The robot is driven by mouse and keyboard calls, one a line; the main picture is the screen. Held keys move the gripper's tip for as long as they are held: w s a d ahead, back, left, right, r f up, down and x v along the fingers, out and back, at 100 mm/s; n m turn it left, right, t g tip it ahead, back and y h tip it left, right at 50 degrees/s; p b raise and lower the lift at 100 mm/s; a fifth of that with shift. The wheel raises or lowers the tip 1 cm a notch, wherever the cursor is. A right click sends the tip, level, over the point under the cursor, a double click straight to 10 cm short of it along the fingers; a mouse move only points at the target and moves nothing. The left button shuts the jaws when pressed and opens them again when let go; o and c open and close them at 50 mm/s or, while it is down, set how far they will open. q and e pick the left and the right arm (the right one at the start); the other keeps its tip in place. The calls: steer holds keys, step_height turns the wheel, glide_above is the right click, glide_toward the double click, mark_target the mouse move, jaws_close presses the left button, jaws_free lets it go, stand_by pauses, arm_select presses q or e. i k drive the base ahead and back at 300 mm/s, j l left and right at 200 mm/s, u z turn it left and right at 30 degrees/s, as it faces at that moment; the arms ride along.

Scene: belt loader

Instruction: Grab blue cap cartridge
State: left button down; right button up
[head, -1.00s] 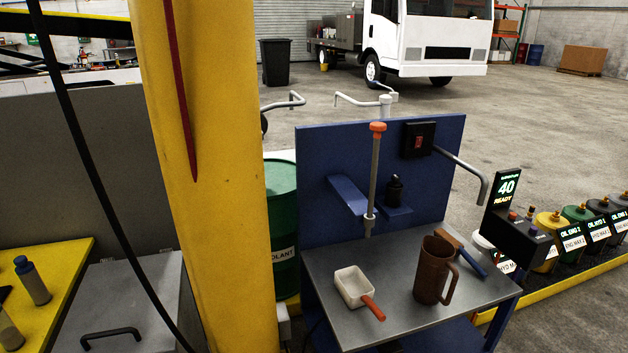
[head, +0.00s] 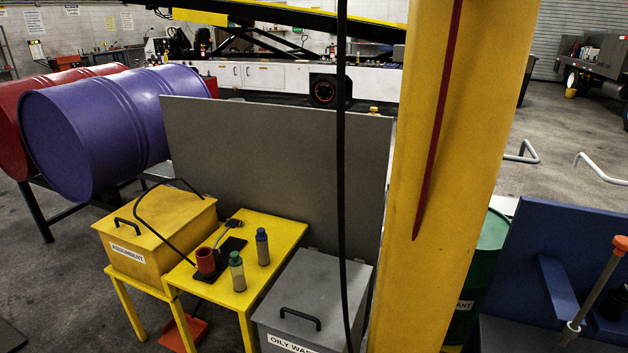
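The blue cap cartridge (head: 262,248) stands upright on the small yellow table (head: 285,228), near its right side. It has a grey body and a blue cap. A similar cartridge with a green cap (head: 237,272) stands just to its left and nearer to me. Neither of my grippers shows in the head view, so I cannot see whether they are open or shut.
A red cup (head: 206,262) and a dark pad stand left of the cartridges. A yellow absorbent box (head: 155,238) is further left, a grey oily waste bin (head: 312,300) to the right. A black hanging cable (head: 341,150) and yellow post (head: 440,130) stand right of the table.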

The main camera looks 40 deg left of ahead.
mark_target(262, 245)
steer(key=u, duration=1.7)
steer(key=i+j, duration=0.15)
steer(key=i, duration=0.15)
